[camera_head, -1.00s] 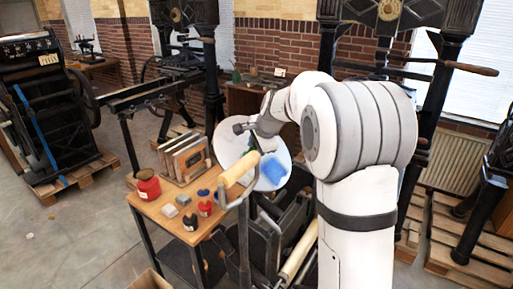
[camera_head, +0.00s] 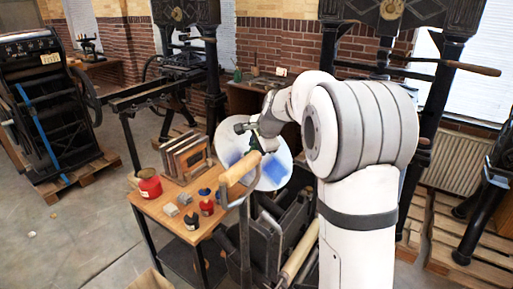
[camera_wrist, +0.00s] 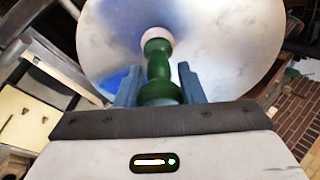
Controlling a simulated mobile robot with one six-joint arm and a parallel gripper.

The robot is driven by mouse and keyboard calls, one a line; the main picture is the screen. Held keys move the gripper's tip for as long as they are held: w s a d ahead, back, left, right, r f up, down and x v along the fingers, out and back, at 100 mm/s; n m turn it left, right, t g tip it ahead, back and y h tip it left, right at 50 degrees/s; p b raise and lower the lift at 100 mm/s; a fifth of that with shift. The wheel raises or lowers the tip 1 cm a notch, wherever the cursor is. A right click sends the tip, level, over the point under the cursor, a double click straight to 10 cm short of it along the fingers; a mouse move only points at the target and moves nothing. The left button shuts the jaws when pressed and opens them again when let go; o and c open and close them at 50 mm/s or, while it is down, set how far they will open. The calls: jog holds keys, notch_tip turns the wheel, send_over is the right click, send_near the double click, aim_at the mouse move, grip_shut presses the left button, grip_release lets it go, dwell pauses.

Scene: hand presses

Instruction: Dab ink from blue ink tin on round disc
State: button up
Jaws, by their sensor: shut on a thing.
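My gripper (camera_wrist: 160,90) is shut on the green turned handle of a dabber (camera_wrist: 158,58). The dabber's pale head touches or sits very close to the round disc (camera_wrist: 225,60); I cannot tell which. The disc (camera_head: 284,150) is pale, smooth and tilted, and bears a bright blue patch (camera_head: 274,170) at lower right and a fainter blue area at left. Blue also shows on the disc's left in the wrist view. A small blue ink tin (camera_head: 204,191) stands on the wooden table, left of the disc and apart from my gripper (camera_head: 262,142).
The wooden table (camera_head: 160,205) also holds a red jar (camera_head: 149,187), small red tins (camera_head: 206,207), grey blocks and a rack of wooden frames (camera_head: 186,158). A wooden roller (camera_head: 240,168) stands before the disc. A large black press is at right.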

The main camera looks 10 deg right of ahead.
jog(key=r, duration=0.1)
jog(key=s+d+r+p, duration=0.1)
jog(key=r, duration=0.1)
jog(key=s+d+r+p, duration=0.1)
jog(key=shift+s+d+r, duration=0.2)
jog(key=shift+s+r, duration=0.05)
jog(key=shift+r, duration=0.15)
jog(key=shift+f, duration=0.1)
